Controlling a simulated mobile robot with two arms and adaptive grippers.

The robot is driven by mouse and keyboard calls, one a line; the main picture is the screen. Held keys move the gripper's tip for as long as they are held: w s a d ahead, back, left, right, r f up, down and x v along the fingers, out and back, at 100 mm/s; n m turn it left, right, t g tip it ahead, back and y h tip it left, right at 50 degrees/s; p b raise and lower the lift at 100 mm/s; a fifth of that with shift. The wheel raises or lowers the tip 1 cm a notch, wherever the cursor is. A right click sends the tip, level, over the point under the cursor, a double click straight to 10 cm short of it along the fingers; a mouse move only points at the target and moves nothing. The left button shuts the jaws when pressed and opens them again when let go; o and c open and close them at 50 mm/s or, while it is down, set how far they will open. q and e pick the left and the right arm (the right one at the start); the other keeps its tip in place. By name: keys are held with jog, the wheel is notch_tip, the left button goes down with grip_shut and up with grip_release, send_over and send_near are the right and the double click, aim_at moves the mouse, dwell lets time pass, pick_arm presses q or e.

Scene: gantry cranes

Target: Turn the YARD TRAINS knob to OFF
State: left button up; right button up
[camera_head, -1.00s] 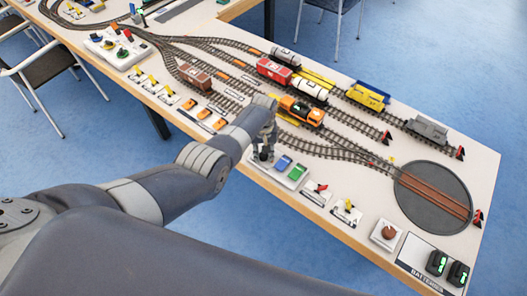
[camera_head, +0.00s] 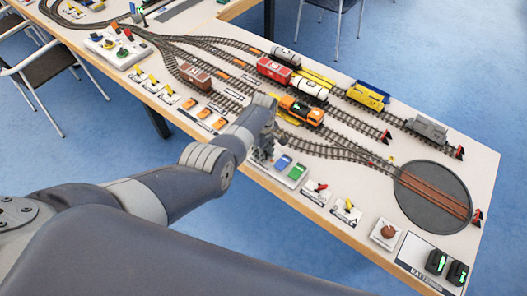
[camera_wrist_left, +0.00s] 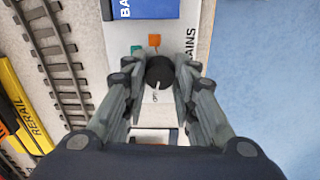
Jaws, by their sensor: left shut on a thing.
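The black YARD TRAINS knob (camera_wrist_left: 160,72) sits on a white panel in the left wrist view. Part of its label, ending in "AINS" (camera_wrist_left: 190,40), shows beside it. My left gripper (camera_wrist_left: 158,70) is shut on the knob, with a finger on each side. My right gripper is not in view.
An orange locomotive (camera_head: 302,110) stands on the track behind. A red-handled switch (camera_head: 318,188) and the turntable (camera_head: 432,197) lie further right.

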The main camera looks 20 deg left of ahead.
pick_arm(q)
jog(key=shift+n, duration=0.4)
jog(key=o, duration=1.1)
jog(key=shift+r, duration=0.75)
notch_tip(320, 180, up, 11)
jog(key=shift+f, duration=0.2)
